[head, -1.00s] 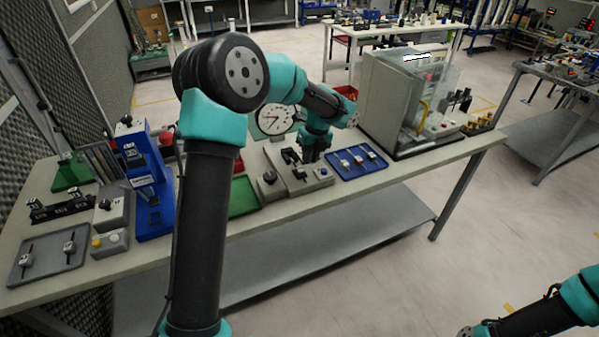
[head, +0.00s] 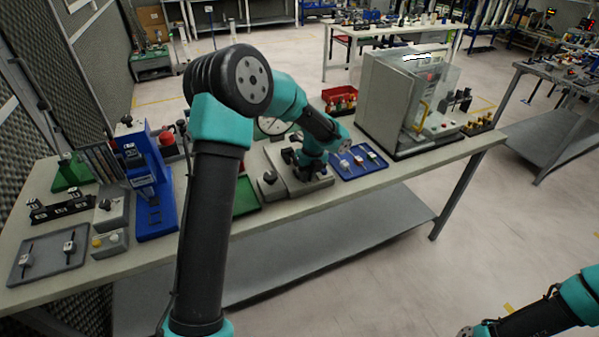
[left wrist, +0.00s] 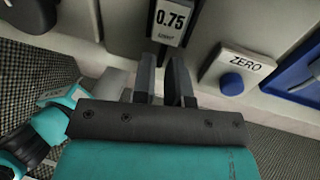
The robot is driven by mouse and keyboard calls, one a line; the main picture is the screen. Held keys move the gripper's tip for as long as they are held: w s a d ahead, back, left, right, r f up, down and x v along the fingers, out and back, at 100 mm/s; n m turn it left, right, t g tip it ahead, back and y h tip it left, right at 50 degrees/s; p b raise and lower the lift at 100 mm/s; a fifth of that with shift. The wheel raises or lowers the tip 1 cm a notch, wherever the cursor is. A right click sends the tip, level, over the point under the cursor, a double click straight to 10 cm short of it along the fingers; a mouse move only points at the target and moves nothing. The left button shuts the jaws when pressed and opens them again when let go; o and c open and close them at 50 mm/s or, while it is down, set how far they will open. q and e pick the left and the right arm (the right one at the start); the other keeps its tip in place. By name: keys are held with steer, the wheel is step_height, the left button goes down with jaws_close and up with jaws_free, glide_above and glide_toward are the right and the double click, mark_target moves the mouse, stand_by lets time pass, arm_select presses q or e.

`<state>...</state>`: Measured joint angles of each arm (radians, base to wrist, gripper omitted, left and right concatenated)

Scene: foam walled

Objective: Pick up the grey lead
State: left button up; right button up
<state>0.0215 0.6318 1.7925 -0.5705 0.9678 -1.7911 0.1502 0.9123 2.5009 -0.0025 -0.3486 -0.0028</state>
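Small pale-bodied leads (head: 358,160) lie on a blue tray (head: 372,169) right of the grey bench device; they are too small to tell which is grey. Two more leads (head: 70,246) lie on a grey tray (head: 42,270) at the bench's left end. My left gripper (left wrist: 163,75) points down at the grey device (head: 322,183), left of the blue tray. Its fingers stand a narrow gap apart, with nothing visible between them. Only my right forearm shows, at the lower right.
In the left wrist view a 0.75 display (left wrist: 171,20) stands just beyond the fingers, and a ZERO button box (left wrist: 232,82) is to their right. A clear-fronted cabinet (head: 385,105) stands right of the blue tray.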

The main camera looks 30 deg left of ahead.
arm_select(q)
steer(key=shift+f, duration=0.35)
steer(key=shift+c, duration=0.2)
jaws_close()
steer(key=shift+r, duration=0.1)
